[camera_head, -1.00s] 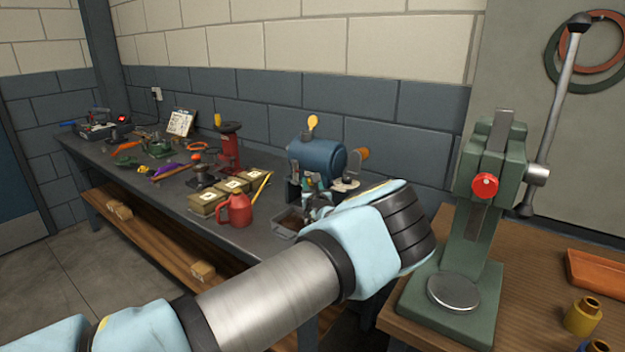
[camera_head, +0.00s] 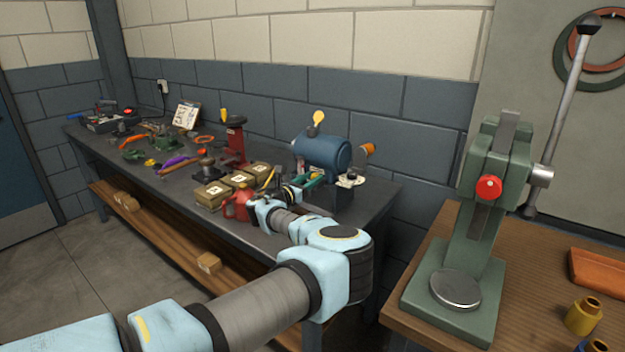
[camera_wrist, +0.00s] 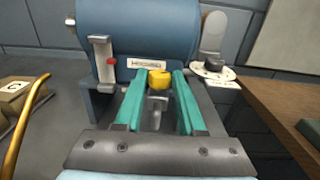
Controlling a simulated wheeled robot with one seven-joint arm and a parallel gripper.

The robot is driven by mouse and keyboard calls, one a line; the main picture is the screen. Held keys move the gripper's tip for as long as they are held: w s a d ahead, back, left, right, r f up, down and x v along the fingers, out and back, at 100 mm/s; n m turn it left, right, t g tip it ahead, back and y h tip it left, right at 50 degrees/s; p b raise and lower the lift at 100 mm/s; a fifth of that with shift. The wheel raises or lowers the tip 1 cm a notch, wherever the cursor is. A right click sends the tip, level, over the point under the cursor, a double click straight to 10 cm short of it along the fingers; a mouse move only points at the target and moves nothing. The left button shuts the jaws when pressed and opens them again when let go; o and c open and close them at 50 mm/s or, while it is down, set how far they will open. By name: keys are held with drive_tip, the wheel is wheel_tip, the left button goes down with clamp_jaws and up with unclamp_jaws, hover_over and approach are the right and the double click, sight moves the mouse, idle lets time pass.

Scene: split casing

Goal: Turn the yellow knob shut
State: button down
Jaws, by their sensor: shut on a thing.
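The yellow knob (camera_wrist: 159,79) is on the front of a blue cylindrical machine (camera_wrist: 135,35), below its name plate. My gripper (camera_wrist: 161,75) has its two teal fingers on either side of the knob, shut on it. The grey stem below the knob shows between the fingers. In the head view the same blue machine (camera_head: 322,152) stands at the back of the workbench, with my gripper (camera_head: 312,181) at its front. The knob cannot be made out there; my gripper and arm are in front of that area.
A slider with a red mark (camera_wrist: 111,61) is left of the knob. A dark knob on a pale dial (camera_wrist: 213,65) is to the right. A red can (camera_head: 238,205) and boxes (camera_head: 213,193) stand left of my gripper. A green press (camera_head: 480,210) stands on the right table.

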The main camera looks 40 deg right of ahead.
drive_tip(key=m+g+b, duration=0.1)
drive_tip(key=m+g, duration=0.1)
drive_tip(key=g, duration=0.1)
drive_tip(key=w+m+g+b, duration=0.1)
drive_tip(key=m+g, duration=0.2)
drive_tip(key=g, duration=0.1)
drive_tip(key=m+g+b, duration=0.1)
drive_tip(key=m+g, duration=0.1)
drive_tip(key=g, duration=0.2)
drive_tip(key=shift+w+y+b, duration=0.3)
drive_tip(key=shift+b, duration=0.05)
drive_tip(key=shift+d+r+m+g, duration=0.2)
drive_tip(key=shift+m+g, duration=0.3)
drive_tip(key=shift+g, duration=0.2)
drive_tip(key=c, duration=0.5)
unclamp_jaws()
drive_tip(key=shift+a+f, duration=0.1)
drive_tip(key=shift+b, duration=0.3)
drive_tip(key=b+v, duration=0.3)
drive_tip(key=v, duration=0.7)
drive_tip(key=shift+w+a, duration=0.2)
drive_tip(key=shift+a, duration=0.2)
